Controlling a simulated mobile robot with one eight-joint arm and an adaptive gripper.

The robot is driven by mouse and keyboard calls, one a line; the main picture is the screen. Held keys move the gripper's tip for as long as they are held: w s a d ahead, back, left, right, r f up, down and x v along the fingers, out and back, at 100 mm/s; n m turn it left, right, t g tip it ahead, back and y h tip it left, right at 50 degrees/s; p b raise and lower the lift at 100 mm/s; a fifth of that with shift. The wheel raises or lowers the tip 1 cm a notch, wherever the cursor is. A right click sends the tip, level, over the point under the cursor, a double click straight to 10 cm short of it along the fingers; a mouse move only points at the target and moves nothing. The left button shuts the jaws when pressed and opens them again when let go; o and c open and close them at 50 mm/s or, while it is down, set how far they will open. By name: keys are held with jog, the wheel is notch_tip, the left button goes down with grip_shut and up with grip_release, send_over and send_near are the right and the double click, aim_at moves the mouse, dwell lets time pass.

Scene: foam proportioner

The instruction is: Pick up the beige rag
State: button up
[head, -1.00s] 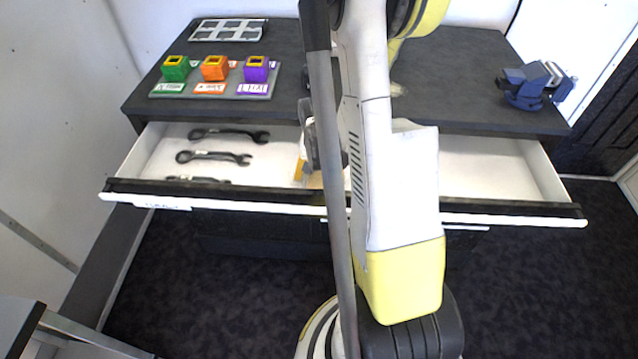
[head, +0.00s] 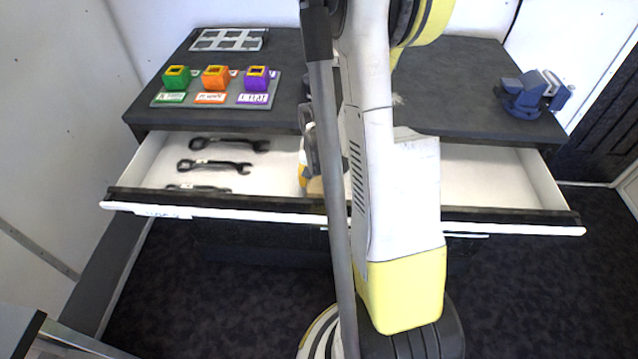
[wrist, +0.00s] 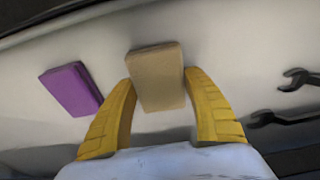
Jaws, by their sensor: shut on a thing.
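The beige rag (wrist: 157,78) is a flat tan block in the wrist view, between the two yellow fingers of my gripper (wrist: 160,80). My gripper is shut on it, with a finger at each side edge. The rag is in or just above the white open drawer (head: 487,180); I cannot tell whether it touches the drawer floor. In the head view my arm hides most of the gripper and nearly all of the rag.
A purple block-like rag (wrist: 71,89) lies left of the beige one in the wrist view. Several dark wrenches (head: 215,165) lie in the drawer's left part. On the worktop stand green, orange and purple holders (head: 215,78) and a blue vise (head: 531,94). The drawer's right part looks clear.

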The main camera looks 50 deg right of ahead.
aim_at(323, 179)
jog(key=r, duration=0.1)
jog(key=r+p, duration=0.1)
jog(key=d+r, duration=0.1)
jog(key=shift+s+r, duration=0.2)
jog(key=shift+s, duration=0.1)
jog(key=s+d+r+p, duration=0.3)
jog(key=s+d+r, duration=0.2)
jog(key=d, duration=0.4)
jog(key=shift+s+r+p, duration=0.15)
jog(key=shift+r+p, duration=0.25)
